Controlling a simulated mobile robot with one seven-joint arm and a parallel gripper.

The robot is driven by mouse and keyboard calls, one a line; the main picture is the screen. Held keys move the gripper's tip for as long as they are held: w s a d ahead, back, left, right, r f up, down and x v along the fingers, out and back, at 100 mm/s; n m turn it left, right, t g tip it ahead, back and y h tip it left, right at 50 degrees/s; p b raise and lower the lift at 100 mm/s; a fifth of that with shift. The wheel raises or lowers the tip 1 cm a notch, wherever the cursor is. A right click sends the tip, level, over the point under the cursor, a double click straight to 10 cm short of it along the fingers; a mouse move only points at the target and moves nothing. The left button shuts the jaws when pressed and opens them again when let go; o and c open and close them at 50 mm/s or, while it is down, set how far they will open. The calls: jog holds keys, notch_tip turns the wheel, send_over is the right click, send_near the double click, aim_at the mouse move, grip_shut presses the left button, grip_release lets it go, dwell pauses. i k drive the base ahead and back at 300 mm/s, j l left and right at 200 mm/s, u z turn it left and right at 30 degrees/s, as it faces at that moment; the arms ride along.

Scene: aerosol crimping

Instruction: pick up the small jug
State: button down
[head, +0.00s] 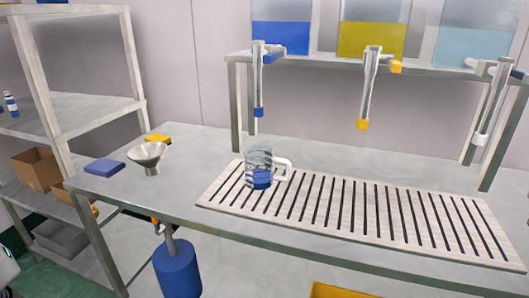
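The small jug (259,168) is clear, with blue liquid in its lower part and a pale handle on its right side. It stands upright near the left end of the slatted drain board (370,218) on the bench. My gripper is not in view, and nothing is seen touching the jug.
Taps with blue (258,85), yellow (367,90) and white (488,105) tips hang above the board. A metal funnel (148,155), blue pad (104,166) and orange pad (158,139) lie to the left. A shelf rack (90,110) stands farther left. The board's right part is clear.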

aim_at(259, 160)
jog(key=i+l+u, duration=0.2)
jog(key=l, duration=0.15)
jog(key=i+l+u, duration=0.2)
jog(key=l, duration=0.2)
jog(key=l+u, duration=0.2)
jog(key=l, duration=0.2)
